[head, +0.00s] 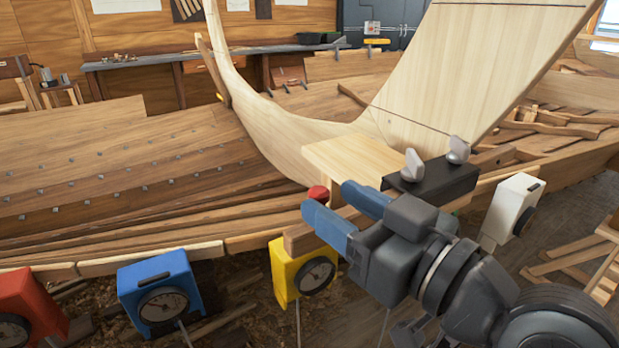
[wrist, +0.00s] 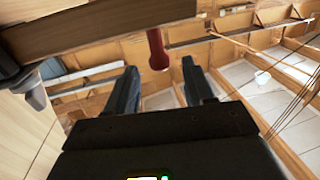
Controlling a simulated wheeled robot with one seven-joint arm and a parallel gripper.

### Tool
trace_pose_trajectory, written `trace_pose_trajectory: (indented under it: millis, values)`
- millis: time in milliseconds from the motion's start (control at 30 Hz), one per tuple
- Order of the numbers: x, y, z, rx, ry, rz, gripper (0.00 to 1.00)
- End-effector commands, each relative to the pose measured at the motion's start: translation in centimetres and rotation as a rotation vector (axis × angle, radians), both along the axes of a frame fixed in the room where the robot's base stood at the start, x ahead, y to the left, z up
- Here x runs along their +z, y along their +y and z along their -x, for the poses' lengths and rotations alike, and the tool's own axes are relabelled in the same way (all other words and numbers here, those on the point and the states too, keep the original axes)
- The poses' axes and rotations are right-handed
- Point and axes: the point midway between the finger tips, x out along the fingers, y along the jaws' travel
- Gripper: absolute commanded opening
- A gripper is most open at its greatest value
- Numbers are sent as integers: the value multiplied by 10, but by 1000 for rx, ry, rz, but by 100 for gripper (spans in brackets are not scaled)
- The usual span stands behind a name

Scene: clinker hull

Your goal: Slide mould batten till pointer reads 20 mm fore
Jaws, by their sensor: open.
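The mould (head: 470,70) is a tall pale board with dark lines, standing over the planked hull. Below it is a pale block (head: 355,160) and a darker wooden bar (head: 300,240), which may be the batten. A red knob (head: 318,193) shows by my blue fingertips. My gripper (head: 328,200) is open and empty. In the wrist view the red knob (wrist: 157,50) sticks out from a wooden bar (wrist: 100,27), in line with the gap between my fingers (wrist: 160,82); contact cannot be seen. I cannot make out a millimetre scale or its pointer.
Boxes with dials line the hull's near edge: red (head: 30,305), blue (head: 155,283), yellow (head: 290,265) and white (head: 515,205). Their readings are too small. A black bracket (head: 435,185) with two grey wing knobs sits close behind my gripper. A workbench (head: 200,60) stands behind.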

Motion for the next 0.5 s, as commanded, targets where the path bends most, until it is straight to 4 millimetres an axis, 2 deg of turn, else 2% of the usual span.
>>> trace_pose_trajectory:
  millis: [300,500]
  values:
    - [2,32,-34,1,0,0,53]
    - [0,39,-42,-1,0,0,53]
